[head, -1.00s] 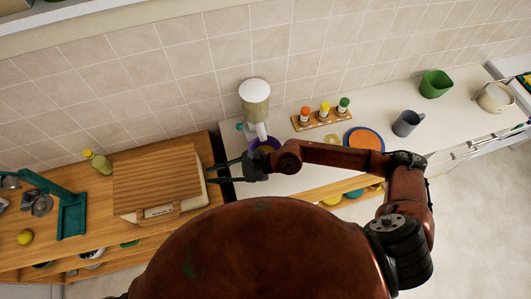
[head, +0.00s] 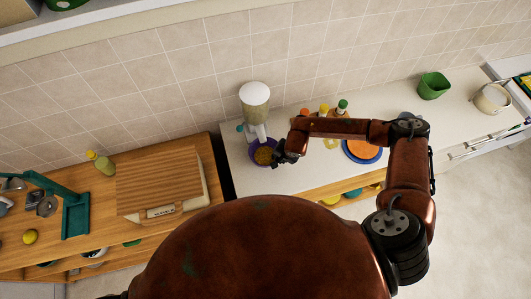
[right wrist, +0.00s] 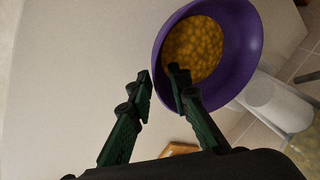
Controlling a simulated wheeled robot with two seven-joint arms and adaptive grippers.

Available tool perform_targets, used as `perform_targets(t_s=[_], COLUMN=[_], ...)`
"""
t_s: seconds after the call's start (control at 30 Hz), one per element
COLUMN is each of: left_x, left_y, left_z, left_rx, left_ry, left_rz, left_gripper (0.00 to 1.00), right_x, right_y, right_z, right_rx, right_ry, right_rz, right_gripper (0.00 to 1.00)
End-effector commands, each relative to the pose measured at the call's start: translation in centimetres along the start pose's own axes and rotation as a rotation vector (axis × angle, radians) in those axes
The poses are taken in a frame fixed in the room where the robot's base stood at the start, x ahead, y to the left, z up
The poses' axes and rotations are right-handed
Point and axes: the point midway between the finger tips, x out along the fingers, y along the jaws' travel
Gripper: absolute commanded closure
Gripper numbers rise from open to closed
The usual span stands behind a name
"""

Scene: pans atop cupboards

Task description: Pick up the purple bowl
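The purple bowl (head: 252,149) stands on the white counter below the dispenser and holds yellow-orange bits. In the right wrist view the bowl (right wrist: 241,45) fills the upper right, with its rim facing the camera. My right gripper (head: 277,157) is at the bowl's right side in the head view. In the right wrist view its two green fingers (right wrist: 160,85) are apart, with nothing clamped. One finger overlaps the bowl's inside and the other is outside the rim, so the near rim shows between them. Contact cannot be told. My left gripper is not in view.
A white-topped dispenser (head: 255,98) stands right behind the bowl. A spice rack with several bottles (head: 342,107) and a blue-rimmed orange plate (head: 362,148) are to the right. A wooden box (head: 160,180) sits on the left cupboard, across a dark gap.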

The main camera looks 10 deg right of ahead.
Motion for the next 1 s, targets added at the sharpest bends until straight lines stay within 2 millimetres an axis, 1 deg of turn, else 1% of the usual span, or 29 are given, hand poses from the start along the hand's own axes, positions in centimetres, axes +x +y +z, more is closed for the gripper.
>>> perform_targets(t_s=[0.1,0.2,0.43,0.6,0.7,1.0], left_x=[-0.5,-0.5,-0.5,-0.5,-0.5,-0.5], left_y=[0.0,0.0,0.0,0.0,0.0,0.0], left_z=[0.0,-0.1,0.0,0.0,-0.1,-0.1], left_rx=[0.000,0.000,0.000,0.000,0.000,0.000], left_ry=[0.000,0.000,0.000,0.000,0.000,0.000], left_rz=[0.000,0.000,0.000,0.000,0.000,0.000], left_gripper=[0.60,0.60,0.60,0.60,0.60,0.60], right_x=[1.3,1.9,2.0,2.0,2.0,2.0], right_y=[0.0,0.0,0.0,0.0,0.0,0.1], right_z=[0.1,0.0,0.1,0.1,0.1,0.1], right_rx=[0.003,0.002,0.002,0.002,0.002,0.002], right_ry=[-0.002,-0.001,-0.001,-0.001,-0.001,-0.001], right_rz=[0.001,0.000,0.000,0.000,0.000,0.000], right_gripper=[0.82,0.82,0.83,0.95,1.00,1.00])
